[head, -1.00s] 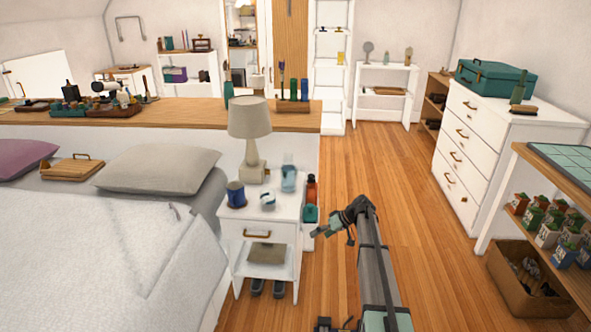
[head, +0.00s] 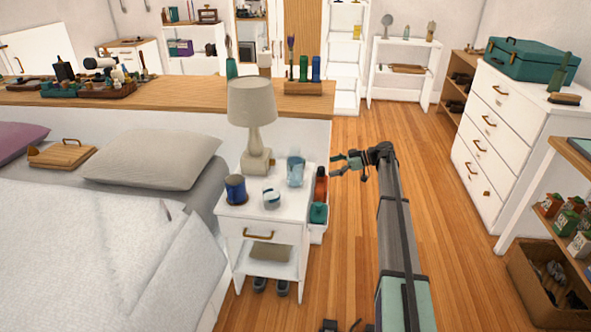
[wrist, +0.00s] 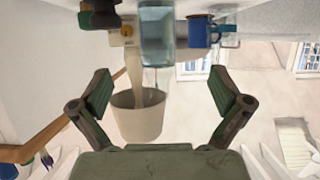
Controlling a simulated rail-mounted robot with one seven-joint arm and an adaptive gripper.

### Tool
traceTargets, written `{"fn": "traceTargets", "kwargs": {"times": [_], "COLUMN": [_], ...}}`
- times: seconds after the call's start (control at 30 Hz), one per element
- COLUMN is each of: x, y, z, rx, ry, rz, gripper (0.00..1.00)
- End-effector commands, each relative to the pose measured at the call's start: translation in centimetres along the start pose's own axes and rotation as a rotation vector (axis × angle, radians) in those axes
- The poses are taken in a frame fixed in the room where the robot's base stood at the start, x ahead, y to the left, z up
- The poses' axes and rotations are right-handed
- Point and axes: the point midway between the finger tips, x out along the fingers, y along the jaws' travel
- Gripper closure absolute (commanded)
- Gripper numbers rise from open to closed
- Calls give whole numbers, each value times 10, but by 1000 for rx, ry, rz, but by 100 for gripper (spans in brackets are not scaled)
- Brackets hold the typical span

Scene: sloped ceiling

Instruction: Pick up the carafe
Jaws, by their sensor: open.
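The carafe (head: 296,171) is a light-blue clear glass vessel. It stands upright on the white nightstand (head: 264,232), near its right edge. In the wrist view, which is upside down, the carafe (wrist: 157,38) is at the top centre, ahead of and between the fingers' lines. My gripper (head: 337,165) is open and empty. It is to the right of the carafe at about its height, pointing left, with a gap between them. Both green-padded fingers show spread apart in the wrist view (wrist: 163,88).
A lamp (head: 253,103), a blue mug (head: 236,189) and a small white-and-blue item (head: 271,197) share the nightstand top. A container with red and teal bottles (head: 318,212) stands on its right side. The bed is left; open wooden floor (head: 345,260) lies right.

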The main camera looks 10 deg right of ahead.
Motion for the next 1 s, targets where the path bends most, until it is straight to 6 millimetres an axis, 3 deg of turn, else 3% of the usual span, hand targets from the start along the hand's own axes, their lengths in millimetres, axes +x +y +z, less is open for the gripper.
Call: {"fn": "traceTargets", "kwargs": {"times": [0.5, 1.0], "x": [96, 132], "y": [0, 4], "z": [0, -3], "rx": [3, 3], "ry": [-1, -1], "rz": [-1, -1], "gripper": [0, 0]}}
